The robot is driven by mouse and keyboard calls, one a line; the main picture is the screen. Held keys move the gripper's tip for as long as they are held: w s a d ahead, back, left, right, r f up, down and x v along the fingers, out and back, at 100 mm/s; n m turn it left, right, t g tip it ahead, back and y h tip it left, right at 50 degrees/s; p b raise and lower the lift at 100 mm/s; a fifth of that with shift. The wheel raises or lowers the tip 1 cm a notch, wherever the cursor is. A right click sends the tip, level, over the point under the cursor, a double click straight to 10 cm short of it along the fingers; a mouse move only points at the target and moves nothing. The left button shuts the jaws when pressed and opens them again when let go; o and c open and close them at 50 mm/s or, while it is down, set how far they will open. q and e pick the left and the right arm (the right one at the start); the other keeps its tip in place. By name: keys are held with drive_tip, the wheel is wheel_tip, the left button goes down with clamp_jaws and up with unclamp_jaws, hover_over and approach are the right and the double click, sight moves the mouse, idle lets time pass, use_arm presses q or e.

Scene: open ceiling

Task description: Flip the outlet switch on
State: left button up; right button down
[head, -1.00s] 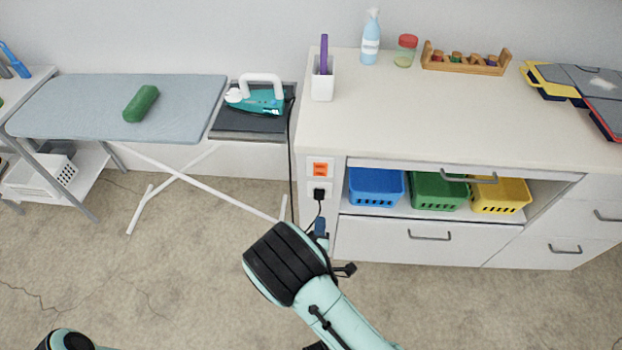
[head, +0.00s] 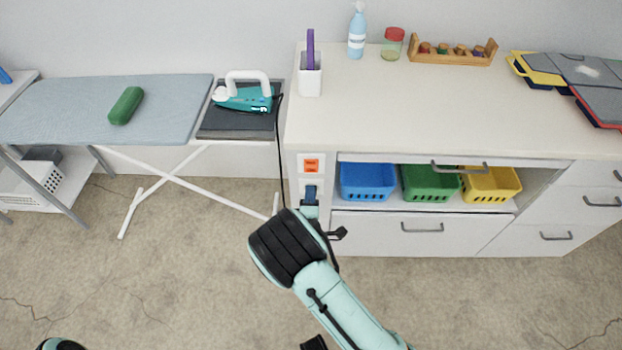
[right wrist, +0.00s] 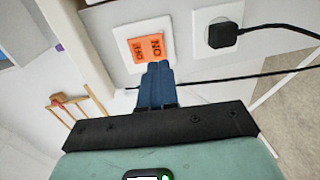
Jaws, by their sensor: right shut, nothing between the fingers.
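The orange outlet switch (head: 311,166) sits in a white plate on the cabinet's left end panel. In the right wrist view the orange switch (right wrist: 147,48) shows close up, with lettering on it. My right gripper (head: 311,191) is shut and empty, its blue fingers just below the switch plate in the head view. In the right wrist view the right fingertips (right wrist: 157,66) overlap the switch's edge in the picture; I cannot tell whether they touch it. The outlet with a black plug (right wrist: 223,34) is beside the switch; in the head view my gripper covers it. My left gripper is not in view.
A black cord (right wrist: 280,28) runs from the plug. An ironing board (head: 160,105) with an iron (head: 245,98) and a green object (head: 126,105) stands left of the cabinet. Blue, green and yellow baskets fill the open shelf right of the switch. The floor in front is clear.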

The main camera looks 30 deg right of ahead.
sight(311, 172)
drive_tip(key=x, duration=0.6)
drive_tip(key=shift+w+d, duration=0.1)
drive_tip(key=shift+w+d+f+b, duration=0.15)
drive_tip(key=shift+f+b, duration=0.1)
drive_tip(key=shift+b, duration=0.4)
drive_tip(key=shift+r, duration=0.15)
